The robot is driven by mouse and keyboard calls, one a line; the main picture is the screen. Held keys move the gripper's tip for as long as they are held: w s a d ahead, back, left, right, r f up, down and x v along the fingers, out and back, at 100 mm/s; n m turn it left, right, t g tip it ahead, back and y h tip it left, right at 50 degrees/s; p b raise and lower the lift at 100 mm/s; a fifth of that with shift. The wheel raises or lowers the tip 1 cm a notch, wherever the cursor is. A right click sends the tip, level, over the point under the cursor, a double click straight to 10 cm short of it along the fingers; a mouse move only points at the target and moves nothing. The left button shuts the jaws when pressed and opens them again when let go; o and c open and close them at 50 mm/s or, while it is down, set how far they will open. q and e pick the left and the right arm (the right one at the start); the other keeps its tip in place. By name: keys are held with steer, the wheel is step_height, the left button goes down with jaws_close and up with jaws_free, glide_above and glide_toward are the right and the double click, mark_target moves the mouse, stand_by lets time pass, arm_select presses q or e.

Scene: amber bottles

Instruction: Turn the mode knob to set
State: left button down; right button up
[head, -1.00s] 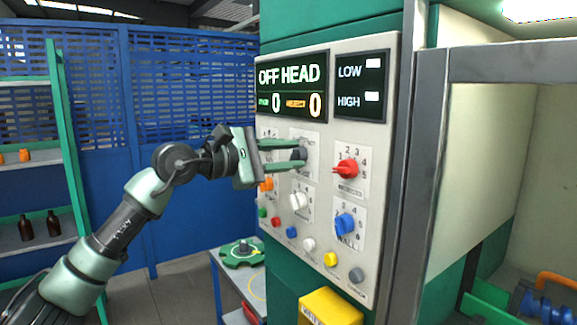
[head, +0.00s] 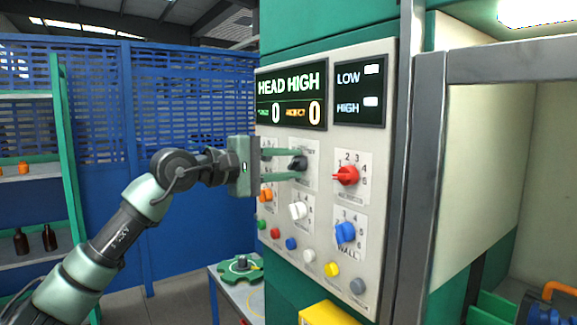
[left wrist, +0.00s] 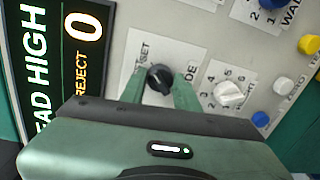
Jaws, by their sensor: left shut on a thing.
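The mode knob (head: 298,163) is black and sits on a white label plate on the control panel, below the display. In the left wrist view the knob (left wrist: 159,78) is between the two green fingers, with "SET" printed beside it and part of "MODE" on the other side. My left gripper (head: 296,164) is shut on the knob, one finger above and one below it in the head view. The display (head: 290,96) reads "HEAD HIGH" with two zeros. My right gripper is not in view.
A red knob (head: 346,176), a white knob (head: 298,210), a blue knob (head: 345,232) and an orange knob (head: 265,195) surround the mode knob. Several small buttons run below. A LOW/HIGH display (head: 360,91) is at upper right. Amber bottles (head: 49,238) stand on a shelf at left.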

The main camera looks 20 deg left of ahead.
arm_select(q)
steer(key=c, duration=1)
jaws_free()
steer(key=shift+c, duration=0.2)
steer(key=b+v, duration=0.2)
steer(key=v, duration=0.5)
steer(key=shift+s+a+b, duration=0.25)
steer(key=shift+s+b, duration=0.05)
steer(key=shift+b, duration=0.05)
